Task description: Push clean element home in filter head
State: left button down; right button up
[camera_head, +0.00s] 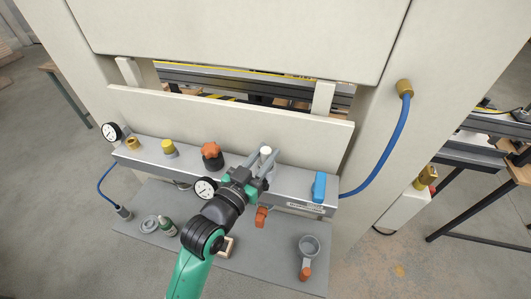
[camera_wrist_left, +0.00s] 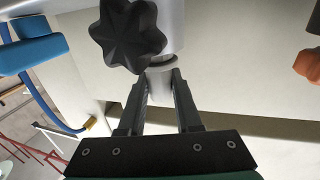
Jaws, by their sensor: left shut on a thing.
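My left gripper (camera_head: 265,157) is at the grey manifold ledge, between the orange knob and the blue lever. Its two fingers are shut on a small white cylinder (camera_head: 266,151), which looks like the clean element. In the left wrist view, the white cylinder (camera_wrist_left: 160,79) sits between the fingertips (camera_wrist_left: 160,88), its rim close to a light grey cylindrical body (camera_wrist_left: 171,22), likely the filter head. I cannot tell how deep it sits there. A black lobed knob (camera_wrist_left: 128,34) partly covers that body. My right gripper is not in view.
The ledge carries a yellow cap (camera_head: 168,148), an orange knob (camera_head: 211,155), a gauge (camera_head: 205,188) and a blue lever (camera_head: 319,187). An orange-tipped part (camera_head: 262,217) hangs below.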

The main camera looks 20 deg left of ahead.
pick_arm(q)
jog(key=shift+f+b, duration=0.4)
jog(key=shift+f, duration=0.35)
jog(key=c, duration=0.5)
grip_release()
jog(key=shift+r, duration=0.1)
jog(key=shift+s+r+p, duration=0.1)
jog(key=shift+s+p, duration=0.25)
jog(key=shift+s, duration=0.15)
jog(key=shift+s+a+p, duration=0.15)
jog(key=shift+s+p, duration=0.3)
jog(key=shift+s, duration=0.35)
jog(key=s, duration=0.1)
jog(key=s+p, duration=0.1)
jog(key=s, duration=0.3)
jog(key=shift+s+a+p, duration=0.2)
jog(key=shift+a+p, duration=0.05)
jog(key=shift+p, duration=0.15)
